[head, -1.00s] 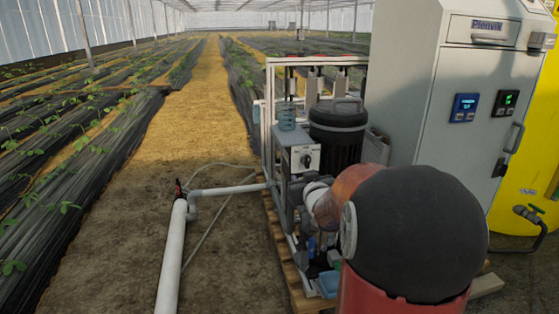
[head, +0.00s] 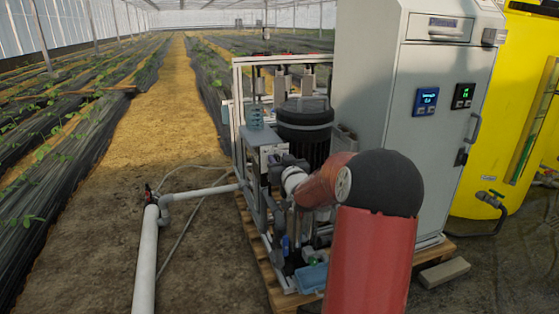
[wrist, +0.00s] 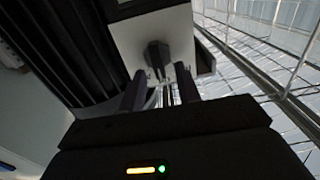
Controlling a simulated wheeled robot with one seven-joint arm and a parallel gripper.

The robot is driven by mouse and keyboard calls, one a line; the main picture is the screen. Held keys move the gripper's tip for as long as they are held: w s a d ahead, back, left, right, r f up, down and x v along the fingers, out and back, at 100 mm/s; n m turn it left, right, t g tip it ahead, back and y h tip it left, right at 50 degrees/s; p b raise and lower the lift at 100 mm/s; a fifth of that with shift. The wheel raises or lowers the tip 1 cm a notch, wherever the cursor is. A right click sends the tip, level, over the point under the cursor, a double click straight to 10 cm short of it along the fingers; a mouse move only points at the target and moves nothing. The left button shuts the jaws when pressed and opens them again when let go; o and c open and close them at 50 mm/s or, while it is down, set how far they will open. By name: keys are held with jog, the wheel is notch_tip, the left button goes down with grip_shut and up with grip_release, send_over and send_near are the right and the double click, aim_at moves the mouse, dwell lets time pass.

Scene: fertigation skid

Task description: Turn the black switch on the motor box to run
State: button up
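The motor box (head: 263,137) is a pale grey box on the skid frame, left of the black motor. In the wrist view its white face (wrist: 178,32) carries the black switch (wrist: 157,56), a dark knob. My gripper (wrist: 160,78) is open, with one dark finger on each side below the knob. The fingertips are near the knob; I cannot tell whether they touch it. In the head view my gripper (head: 277,160) is at the box front and hides the switch, so its setting is not readable there.
A black motor (head: 305,120) stands right beside the box, within the white skid frame (head: 236,95). A grey cabinet (head: 385,75) and a yellow tank (head: 500,130) stand to the right. White pipe (head: 147,255) runs along the ground at left.

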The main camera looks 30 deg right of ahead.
grip_shut()
jog(key=shift+a+f+n+b, duration=0.15)
jog(key=shift+n+b, duration=0.15)
jog(key=shift+b, duration=0.25)
jog(key=shift+w+a+f+n+b, duration=0.1)
jog(key=shift+a+n+b, duration=0.05)
jog(key=shift+n+b, duration=1.45)
jog(key=shift+a+f+n+b, duration=0.1)
jog(key=shift+n+b, duration=1.05)
jog(key=shift+b, duration=0.9)
jog(key=shift+w+a+n+b, duration=0.1)
jog(key=shift+a+n+b, duration=0.05)
jog(key=shift+n+b, duration=1.45)
jog(key=shift+b, duration=0.35)
